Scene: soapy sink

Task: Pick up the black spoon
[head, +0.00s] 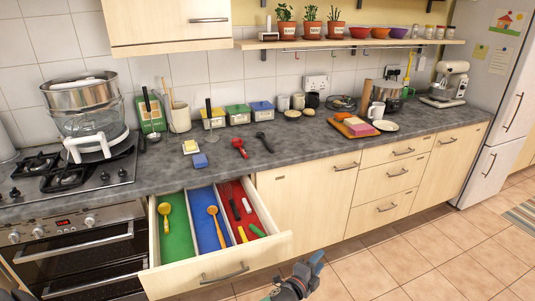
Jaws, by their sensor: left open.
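The black spoon (264,142) lies on the grey countertop (330,145), just right of a red spoon (240,147). My left gripper (308,270) is at the bottom centre, low in front of the cabinets and right of the open drawer's front. It is open, with nothing seen between its fingers, and is well apart from the black spoon. My right gripper is not in view.
An open drawer (222,273) with green, blue and red compartments juts out below the counter, holding several utensils. A blue sponge (200,160) lies left of the spoons. Tubs (238,115) stand behind them. A board with food (354,127) is to the right.

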